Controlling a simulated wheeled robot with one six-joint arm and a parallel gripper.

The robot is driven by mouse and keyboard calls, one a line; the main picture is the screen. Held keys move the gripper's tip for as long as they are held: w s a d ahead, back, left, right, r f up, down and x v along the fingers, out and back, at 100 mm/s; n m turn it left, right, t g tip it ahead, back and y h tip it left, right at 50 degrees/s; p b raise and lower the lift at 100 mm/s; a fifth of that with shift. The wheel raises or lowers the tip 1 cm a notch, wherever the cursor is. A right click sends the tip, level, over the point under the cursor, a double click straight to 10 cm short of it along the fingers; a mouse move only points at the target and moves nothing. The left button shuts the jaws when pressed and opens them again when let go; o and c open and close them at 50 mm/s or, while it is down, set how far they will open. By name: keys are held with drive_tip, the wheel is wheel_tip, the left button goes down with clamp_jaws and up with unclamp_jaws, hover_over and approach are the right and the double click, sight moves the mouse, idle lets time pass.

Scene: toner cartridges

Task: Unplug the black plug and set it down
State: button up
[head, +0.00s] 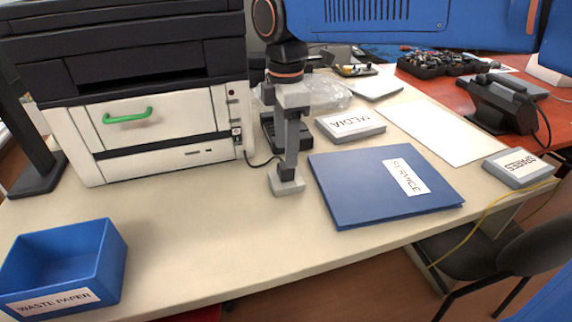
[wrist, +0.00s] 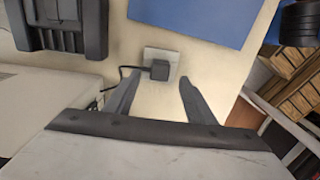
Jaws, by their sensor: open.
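The black plug (wrist: 160,70) sits in a pale square socket block (wrist: 151,54) on the table, seen in the wrist view. Its black cord runs left toward the white printer. My gripper (wrist: 159,80) is open, with one finger to each side of the plug's near side and a gap on both sides. In the head view my gripper (head: 288,168) points down over the socket block (head: 287,187), and its fingers hide most of the plug.
The printer (head: 160,125) stands left, with a green handle. A blue SERVICE folder (head: 350,195) lies close on the right, with a grey MEDIA box (head: 350,126) behind it. A blue WASTE PAPER bin (head: 112,262) stands front left. The table front is bare.

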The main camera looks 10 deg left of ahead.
drive_tip(key=shift+f, duration=3.05)
drive_tip(key=c, duration=1.1)
drive_tip(key=shift+r, duration=1.95)
drive_tip(key=shift+r, duration=1.85)
